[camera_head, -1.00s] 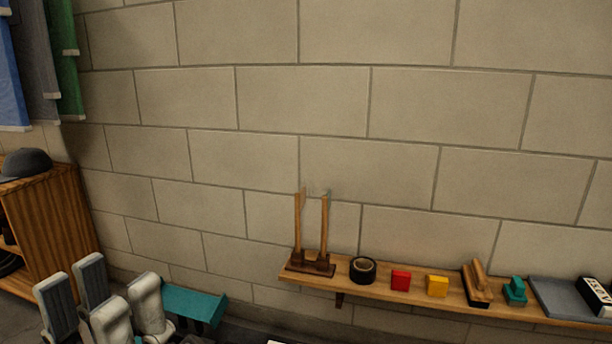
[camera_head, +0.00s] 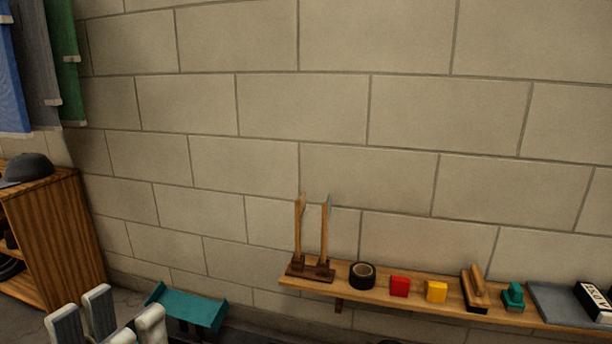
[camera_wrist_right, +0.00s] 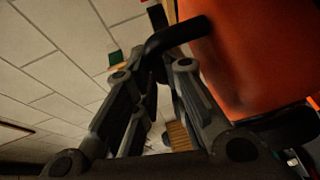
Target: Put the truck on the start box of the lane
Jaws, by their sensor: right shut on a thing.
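In the right wrist view, my right gripper (camera_wrist_right: 155,75) is shut on a dark bar. The bar runs to a large orange-red body (camera_wrist_right: 255,50) with dark parts below it, which looks like the truck; most of it is out of frame. In the head view, my left gripper (camera_head: 122,318) is at the bottom left, fingertips up and apart, with nothing seen between them. Just right of it is a teal, wing-like panel (camera_head: 190,307) on dark supports; I cannot tell whether it belongs to the truck. The lane and start box are not in view.
A wall shelf (camera_head: 370,283) at the lower right holds a wooden tool stand (camera_head: 311,270), a tape roll (camera_head: 362,274), red (camera_head: 400,287) and yellow (camera_head: 436,291) blocks and other items. A wooden cabinet (camera_head: 60,235) with a cap (camera_head: 26,170) stands left. The block wall fills the background.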

